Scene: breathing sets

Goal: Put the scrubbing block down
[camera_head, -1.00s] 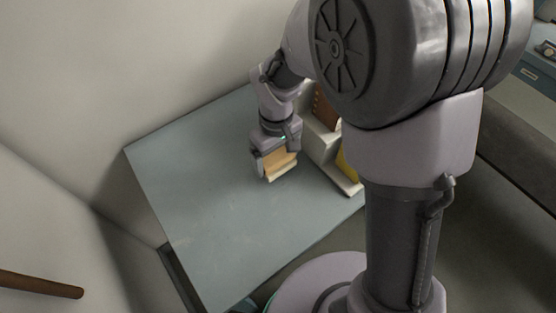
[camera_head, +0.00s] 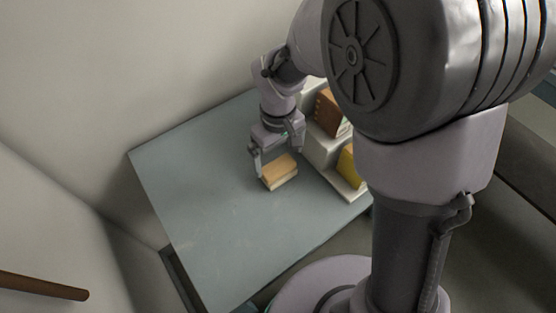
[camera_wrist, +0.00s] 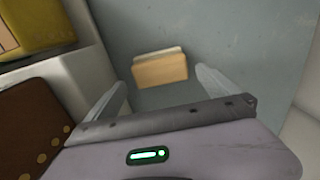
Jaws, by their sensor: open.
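The scrubbing block (camera_head: 279,172) is a small tan block with a pale layer along its lower side. It rests on the grey-blue table (camera_head: 215,225), left of a white stepped stand. My gripper (camera_head: 278,158) is just above and behind it, with its fingers apart. In the wrist view the block (camera_wrist: 160,70) lies beyond and between the two open fingertips of my gripper (camera_wrist: 163,85), with clear gaps on both sides. Nothing is held.
The white stepped stand (camera_head: 322,147) holds a brown block (camera_head: 328,110) and a yellow block (camera_head: 347,165), close to the right of my gripper. A wall rises behind the table. The table's left and front areas are bare.

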